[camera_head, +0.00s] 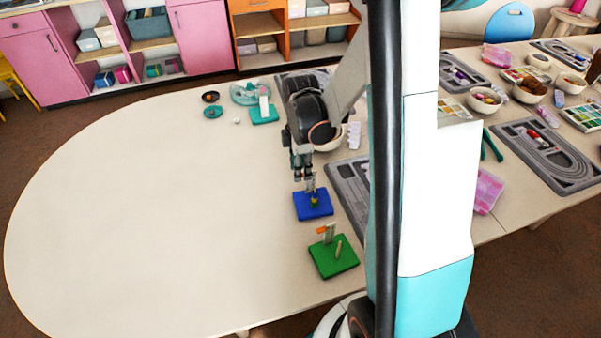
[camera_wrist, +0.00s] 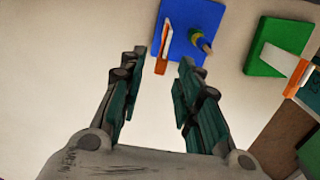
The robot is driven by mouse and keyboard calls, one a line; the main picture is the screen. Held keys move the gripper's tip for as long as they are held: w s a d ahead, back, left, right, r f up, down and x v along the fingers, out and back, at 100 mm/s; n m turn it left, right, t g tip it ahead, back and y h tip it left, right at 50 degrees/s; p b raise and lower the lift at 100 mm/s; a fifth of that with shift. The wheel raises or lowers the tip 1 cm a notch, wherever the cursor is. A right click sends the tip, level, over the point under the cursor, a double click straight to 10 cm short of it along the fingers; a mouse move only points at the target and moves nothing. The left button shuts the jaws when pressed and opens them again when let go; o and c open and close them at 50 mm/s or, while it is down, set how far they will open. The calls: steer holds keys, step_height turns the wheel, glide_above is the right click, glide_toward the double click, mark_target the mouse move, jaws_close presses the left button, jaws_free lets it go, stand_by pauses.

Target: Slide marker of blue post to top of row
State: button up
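The blue board (camera_head: 313,211) lies on the table below my gripper (camera_head: 303,176). It also shows at the top of the wrist view (camera_wrist: 183,12). A post with green and yellow beads (camera_wrist: 197,36) and a tan tip stands on it. Beside the post is a pale upright strip (camera_wrist: 166,35) with an orange marker (camera_wrist: 160,66) near its picture-lower end. My gripper (camera_wrist: 164,58) is open, its fingertips on either side of the strip in the picture. I cannot tell whether they are level with the marker. In the head view, my gripper partly hides the strip.
A green board (camera_head: 333,262) with a tan post and orange marker (camera_head: 321,231) stands close by, nearer the table's front edge. A teal board (camera_head: 264,119) and small dishes (camera_head: 212,97) lie farther back. Grey trays (camera_head: 352,185) lie to the right. The table's left side is clear.

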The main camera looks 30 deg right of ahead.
steer(key=shift+f, duration=0.5)
jaws_close()
steer(key=shift+f, duration=0.1)
